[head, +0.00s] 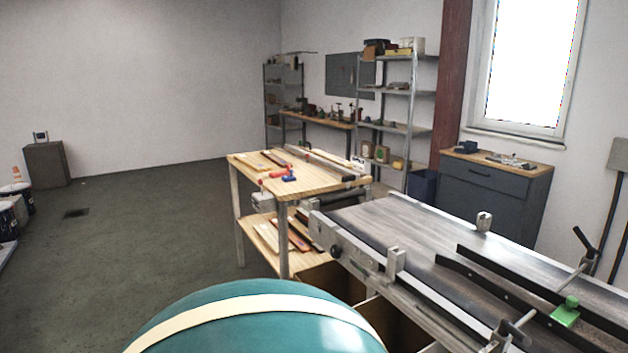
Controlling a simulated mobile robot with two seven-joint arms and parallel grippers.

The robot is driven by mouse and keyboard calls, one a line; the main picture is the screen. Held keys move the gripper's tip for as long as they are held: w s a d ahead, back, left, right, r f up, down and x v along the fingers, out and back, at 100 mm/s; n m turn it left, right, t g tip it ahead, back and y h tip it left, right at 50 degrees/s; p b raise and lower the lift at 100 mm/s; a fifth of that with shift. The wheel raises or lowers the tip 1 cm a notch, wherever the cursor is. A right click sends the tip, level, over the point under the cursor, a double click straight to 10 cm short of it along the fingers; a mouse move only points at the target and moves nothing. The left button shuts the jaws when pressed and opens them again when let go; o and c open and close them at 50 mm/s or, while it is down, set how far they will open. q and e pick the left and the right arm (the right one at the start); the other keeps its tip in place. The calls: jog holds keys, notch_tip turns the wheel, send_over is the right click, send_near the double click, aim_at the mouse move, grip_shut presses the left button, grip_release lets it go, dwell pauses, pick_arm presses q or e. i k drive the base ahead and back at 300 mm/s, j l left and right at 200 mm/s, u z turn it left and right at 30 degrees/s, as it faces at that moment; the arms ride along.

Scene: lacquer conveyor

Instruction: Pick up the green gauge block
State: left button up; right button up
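The green gauge block (566,312) is small and bright green, with a small knob-like bump on top. It is at the lower right of the head view, on the conveyor (400,222) between two dark guide rails. I cannot tell whether it touches a rail. Neither of my grippers is in view.
Dark guide rails (500,272) and clamp rods (515,330) stand close around the block. A wooden workbench (240,163) with strips and clamps stands beyond the conveyor's left end. A grey cabinet (490,190) stands behind. A large teal rounded surface hides the bottom middle. The left floor is mostly clear.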

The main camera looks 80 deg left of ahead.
aim_at(567, 315)
jog(key=u, duration=2.6)
jog(key=z, duration=1.6)
jog(key=j+z, duration=0.25)
jog(key=i+j+z, duration=0.1)
jog(key=j+z, duration=0.15)
jog(key=j, duration=0.25)
